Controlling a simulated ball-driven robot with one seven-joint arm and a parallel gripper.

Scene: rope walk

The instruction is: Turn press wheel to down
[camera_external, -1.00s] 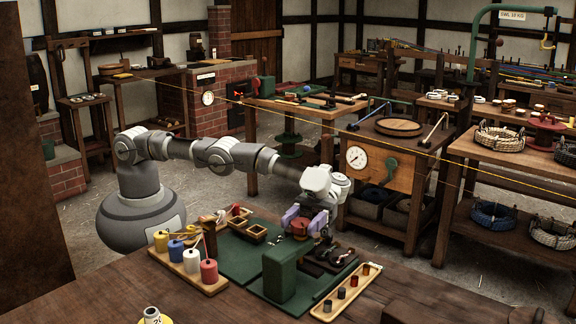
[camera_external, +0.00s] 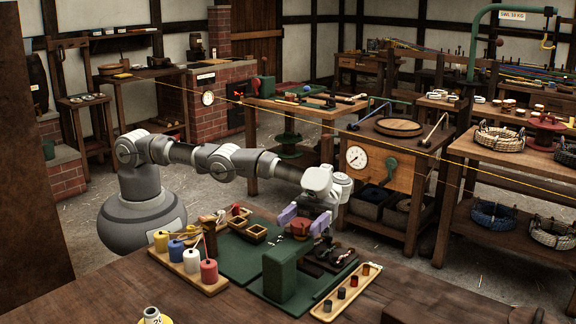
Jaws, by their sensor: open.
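A dark green press-like block (camera_external: 281,274) stands on the green mat at the front of the bench. A small red round part (camera_external: 301,229), which looks like the press wheel, shows just behind it. My gripper (camera_external: 304,222) points down there with its two lilac fingers spread, one on each side of the red part. The fingers look apart from it, with a gap on each side. The wheel's marking and its exact turn are too small to tell.
A tray of yellow, blue, white and red spools (camera_external: 186,262) lies left of the mat. A wooden tray with small dark and red cylinders (camera_external: 346,292) lies right. Small wooden frames (camera_external: 249,233) and dark tools (camera_external: 331,258) are close by.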

